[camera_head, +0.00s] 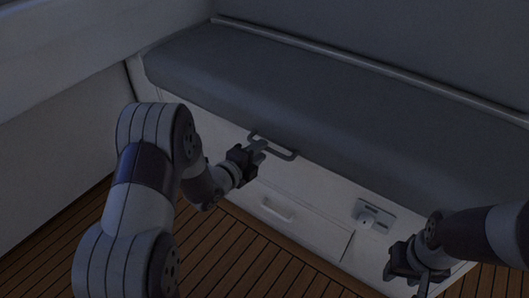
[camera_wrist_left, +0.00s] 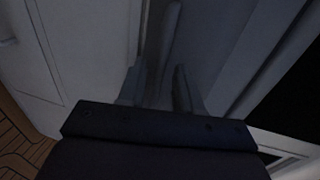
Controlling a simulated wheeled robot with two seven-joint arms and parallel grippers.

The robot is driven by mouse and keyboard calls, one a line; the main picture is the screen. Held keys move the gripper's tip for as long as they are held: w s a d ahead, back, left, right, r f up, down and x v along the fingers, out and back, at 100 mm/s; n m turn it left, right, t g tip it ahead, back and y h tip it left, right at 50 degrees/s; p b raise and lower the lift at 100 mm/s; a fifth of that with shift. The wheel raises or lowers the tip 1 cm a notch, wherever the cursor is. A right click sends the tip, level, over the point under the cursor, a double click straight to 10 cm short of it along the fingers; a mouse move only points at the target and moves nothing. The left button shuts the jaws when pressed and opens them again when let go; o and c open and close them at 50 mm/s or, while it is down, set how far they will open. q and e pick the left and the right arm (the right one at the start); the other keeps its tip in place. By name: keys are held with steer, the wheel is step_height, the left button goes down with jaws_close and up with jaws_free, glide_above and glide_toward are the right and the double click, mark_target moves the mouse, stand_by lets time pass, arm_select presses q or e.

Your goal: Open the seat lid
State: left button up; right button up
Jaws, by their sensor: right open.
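The seat lid (camera_head: 310,85) is a long dark grey cushioned bench top, lying flat and closed on a white bench base. A grey bar handle (camera_head: 285,155) sits at the lid's front edge. My left gripper (camera_head: 260,147) is at the left part of this handle. In the left wrist view, its two fingers (camera_wrist_left: 160,88) stand a little apart, with a grey strip beyond them. The picture is too dark to tell whether they grip the handle. My right gripper (camera_head: 418,283) is open and empty, low in front of the bench's right part.
The bench front (camera_head: 325,195) has a drawer with a white pull (camera_head: 276,210) and a small latch plate (camera_head: 373,216). Slatted wooden floor (camera_head: 225,255) lies in front. A white wall (camera_head: 60,120) closes the left side, and a backrest (camera_head: 400,40) rises behind the lid.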

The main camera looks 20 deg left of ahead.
arm_select(q)
steer(key=x, duration=0.3)
steer(key=shift+w+b, duration=0.15)
steer(key=shift+b, duration=0.2)
